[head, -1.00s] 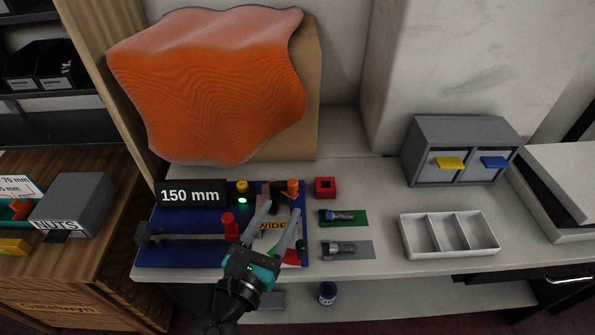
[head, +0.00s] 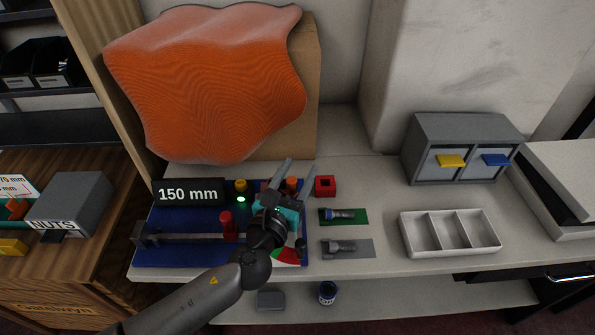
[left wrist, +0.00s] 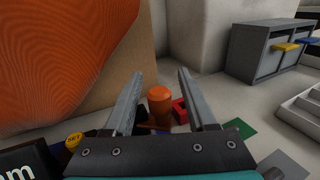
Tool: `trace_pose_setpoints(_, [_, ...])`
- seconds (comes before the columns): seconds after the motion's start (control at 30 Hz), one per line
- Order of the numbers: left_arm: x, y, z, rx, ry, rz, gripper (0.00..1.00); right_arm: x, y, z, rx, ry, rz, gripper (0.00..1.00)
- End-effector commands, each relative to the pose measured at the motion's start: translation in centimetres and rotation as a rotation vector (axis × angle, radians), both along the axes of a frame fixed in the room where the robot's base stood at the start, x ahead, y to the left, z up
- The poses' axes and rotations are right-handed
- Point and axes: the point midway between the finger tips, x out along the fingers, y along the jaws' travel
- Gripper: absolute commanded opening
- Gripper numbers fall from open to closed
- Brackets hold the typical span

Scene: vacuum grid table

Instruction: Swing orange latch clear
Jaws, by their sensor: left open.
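The orange latch (head: 291,184) stands at the back right of the blue board (head: 187,256). In the head view my left gripper hides most of it. In the left wrist view the orange latch (left wrist: 159,103) shows as a round upright knob with a flat orange part low at its left. My left gripper (head: 299,169) is open, with its fingers pointing away over the back right of the board. In the wrist view the knob appears between the two fingers (left wrist: 157,78), with gaps on both sides; contact is not visible. My right gripper is not in view.
Two flashlights lie on green (head: 359,217) and grey mats. A white divided tray (head: 408,246) stands farther right.

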Motion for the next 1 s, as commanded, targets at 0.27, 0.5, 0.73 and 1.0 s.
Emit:
trace_pose_setpoints(0.27, [-0.02, 0.02, 0.00, 0.000, 0.000, 0.000, 0.31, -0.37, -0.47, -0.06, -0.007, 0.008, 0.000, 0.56])
trace_pose_setpoints(0.5, [-0.03, 0.03, 0.00, 0.000, 0.000, 0.001, 0.04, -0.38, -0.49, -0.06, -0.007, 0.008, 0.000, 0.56])
trace_pose_setpoints(0.73, [-0.03, 0.03, -0.01, 0.000, 0.000, 0.001, 0.00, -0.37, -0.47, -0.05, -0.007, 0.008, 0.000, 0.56])
trace_pose_setpoints(1.0, [0.04, -0.01, 0.01, -0.001, 0.001, 0.018, 0.00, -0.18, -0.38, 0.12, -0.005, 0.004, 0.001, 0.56])
